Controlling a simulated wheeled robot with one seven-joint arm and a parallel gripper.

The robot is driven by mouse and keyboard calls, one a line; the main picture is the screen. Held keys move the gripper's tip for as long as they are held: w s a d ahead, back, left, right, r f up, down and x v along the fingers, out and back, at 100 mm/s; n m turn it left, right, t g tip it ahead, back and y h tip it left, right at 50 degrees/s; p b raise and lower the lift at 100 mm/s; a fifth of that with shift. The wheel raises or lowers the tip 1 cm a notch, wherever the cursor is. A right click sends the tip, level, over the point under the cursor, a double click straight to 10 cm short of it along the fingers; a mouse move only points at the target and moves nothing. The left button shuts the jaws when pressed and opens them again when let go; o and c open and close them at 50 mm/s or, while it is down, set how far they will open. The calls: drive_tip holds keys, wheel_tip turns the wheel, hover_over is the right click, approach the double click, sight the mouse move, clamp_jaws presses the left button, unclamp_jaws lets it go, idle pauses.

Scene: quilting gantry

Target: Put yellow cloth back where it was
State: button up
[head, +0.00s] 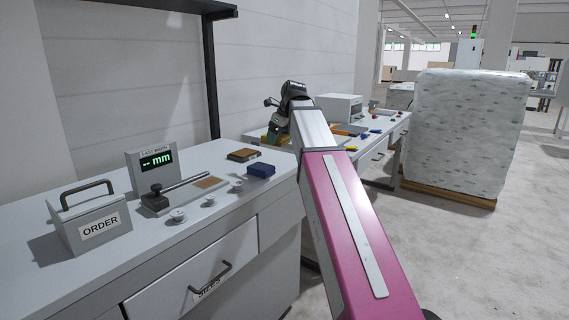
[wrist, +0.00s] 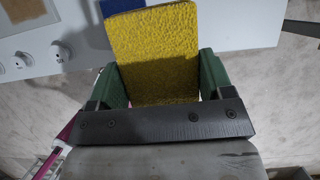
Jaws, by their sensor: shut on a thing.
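The yellow cloth (wrist: 155,45) is a thick, rough-textured rectangular piece in the wrist view. My gripper (wrist: 161,72) is shut on it, with one green finger at each side edge. In the head view my gripper (head: 274,132) is beyond the right end of the near grey counter, partly hidden by my own arm. Only a small yellow patch shows under it there. In the wrist view the cloth's far end overlaps the white counter top and part of a blue block.
The near counter (head: 60,235) bears an ORDER box (head: 90,218), a display reading "-- mm" (head: 152,170), small round knobs, a brown-topped block (head: 243,155) and a blue block (head: 261,170). A farther bench (head: 385,127) holds small tools. A wrapped pallet load (head: 465,130) stands right.

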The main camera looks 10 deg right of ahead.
hover_over(286, 162)
drive_tip(key=f, duration=0.4)
drive_tip(key=d+f, duration=0.1)
drive_tip(key=f, duration=0.2)
drive_tip(key=shift+s, duration=0.15)
drive_tip(key=shift+f, duration=1.95)
drive_tip(key=shift+f, duration=0.1)
drive_tip(key=o, duration=0.8)
drive_tip(key=v, duration=1.2)
drive_tip(key=shift+s, duration=0.15)
